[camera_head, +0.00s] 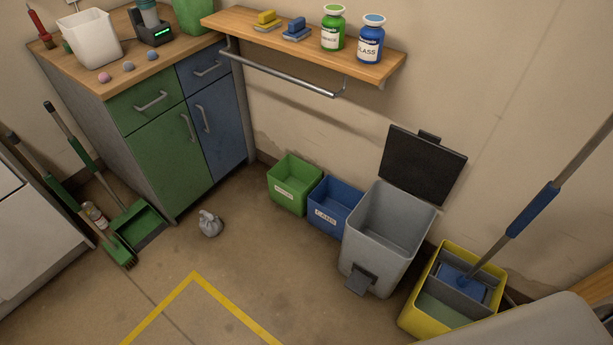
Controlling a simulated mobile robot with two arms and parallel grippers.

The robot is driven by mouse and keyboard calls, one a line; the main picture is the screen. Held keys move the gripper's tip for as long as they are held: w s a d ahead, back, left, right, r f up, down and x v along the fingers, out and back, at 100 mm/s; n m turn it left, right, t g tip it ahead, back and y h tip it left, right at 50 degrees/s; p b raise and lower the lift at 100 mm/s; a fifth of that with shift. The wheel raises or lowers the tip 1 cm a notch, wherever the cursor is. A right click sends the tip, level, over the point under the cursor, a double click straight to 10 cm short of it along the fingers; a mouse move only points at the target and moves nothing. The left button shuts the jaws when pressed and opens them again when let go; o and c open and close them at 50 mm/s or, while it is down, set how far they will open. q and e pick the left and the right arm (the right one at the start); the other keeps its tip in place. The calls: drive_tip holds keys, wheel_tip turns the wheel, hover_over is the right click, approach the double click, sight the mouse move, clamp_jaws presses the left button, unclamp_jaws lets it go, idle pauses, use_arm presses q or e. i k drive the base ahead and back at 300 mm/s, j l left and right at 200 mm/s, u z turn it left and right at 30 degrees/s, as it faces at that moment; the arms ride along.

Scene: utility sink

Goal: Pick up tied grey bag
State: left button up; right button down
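A small tied grey bag (209,223) sits on the brown floor, just right of the green dustpan and in front of the green and blue cabinet. Its knotted top points up. Nothing touches it. Neither of my grippers can be made out in the head view, so their state and their distance from the bag are not shown.
A green dustpan (137,223) and a broom (118,250) stand left of the bag. A green bin (294,184), a blue bin (335,206), an open grey pedal bin (372,262) and a yellow mop bucket (411,313) line the wall. The floor around the yellow tape (194,274) is clear.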

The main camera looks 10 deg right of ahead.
sight(211, 225)
drive_tip(key=i+j+z, duration=0.1)
drive_tip(key=i+j, duration=0.25)
drive_tip(key=i, duration=0.15)
drive_tip(key=i+j+z, duration=0.1)
drive_tip(key=i+j, duration=0.3)
drive_tip(key=i, duration=0.15)
